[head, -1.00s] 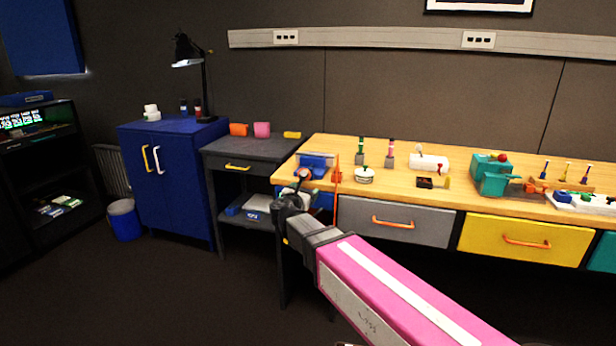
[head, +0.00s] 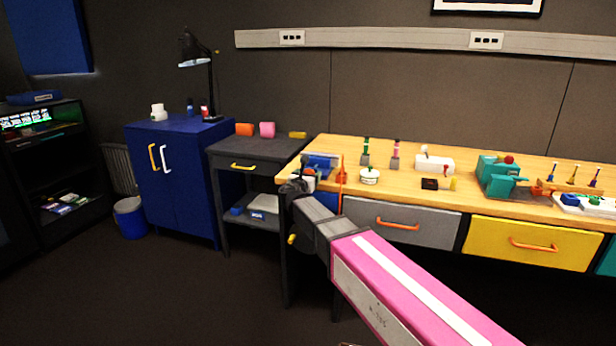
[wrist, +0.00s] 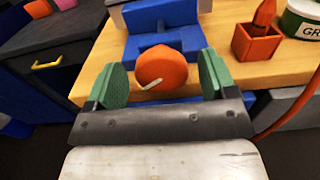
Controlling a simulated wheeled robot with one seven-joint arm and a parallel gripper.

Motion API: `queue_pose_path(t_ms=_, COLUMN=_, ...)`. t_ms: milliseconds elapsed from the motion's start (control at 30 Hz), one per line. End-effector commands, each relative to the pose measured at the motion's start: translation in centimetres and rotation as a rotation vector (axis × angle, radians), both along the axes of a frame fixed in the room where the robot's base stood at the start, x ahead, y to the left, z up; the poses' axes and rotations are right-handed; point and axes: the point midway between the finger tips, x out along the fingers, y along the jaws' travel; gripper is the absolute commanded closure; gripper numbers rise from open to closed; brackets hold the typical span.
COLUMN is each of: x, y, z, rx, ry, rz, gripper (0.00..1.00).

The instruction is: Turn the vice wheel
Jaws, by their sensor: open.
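The vice wheel (wrist: 162,67) is a round orange knob with a pale handle, at the front of the blue vice (wrist: 160,20) on the wooden bench edge. My gripper (wrist: 163,80) is open in the wrist view, its two green pads on the left and right of the wheel, with a gap on each side. In the head view the blue vice (head: 322,162) is at the bench's left end.
An orange box (wrist: 256,43) stands right of the vice, with a green-and-white tin (wrist: 300,18) beyond it. An orange cord (wrist: 292,121) hangs at the bench's front right. A dark side table (head: 255,150) stands to the left. The floor in front is clear.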

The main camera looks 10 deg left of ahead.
Motion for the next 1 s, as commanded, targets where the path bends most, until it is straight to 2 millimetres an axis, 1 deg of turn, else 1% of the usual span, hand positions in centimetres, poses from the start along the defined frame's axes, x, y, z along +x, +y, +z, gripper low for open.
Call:
queue_pose_path(t_ms=100, x=0.53, y=-0.05, z=0.0, rx=0.0, ry=0.0, rz=0.0, gripper=0.22)
queue_pose_path(t_ms=367, x=0.55, y=-0.07, z=0.0, rx=0.0, ry=0.0, rz=0.0, gripper=0.22)
queue_pose_path(t_ms=467, x=0.54, y=-0.07, z=0.0, rx=0.0, ry=0.0, rz=0.0, gripper=0.51)
queue_pose_path(t_ms=500, x=0.54, y=-0.07, z=0.0, rx=0.0, ry=0.0, rz=0.0, gripper=0.64)
queue_pose_path(t_ms=533, x=0.54, y=-0.07, z=0.0, rx=0.0, ry=0.0, rz=0.0, gripper=0.69)
queue_pose_path(t_ms=833, x=0.51, y=-0.1, z=-0.01, rx=0.025, ry=-0.002, rz=-0.001, gripper=0.69)
queue_pose_path(t_ms=1000, x=0.51, y=-0.15, z=-0.02, rx=0.099, ry=-0.007, rz=-0.001, gripper=0.69)
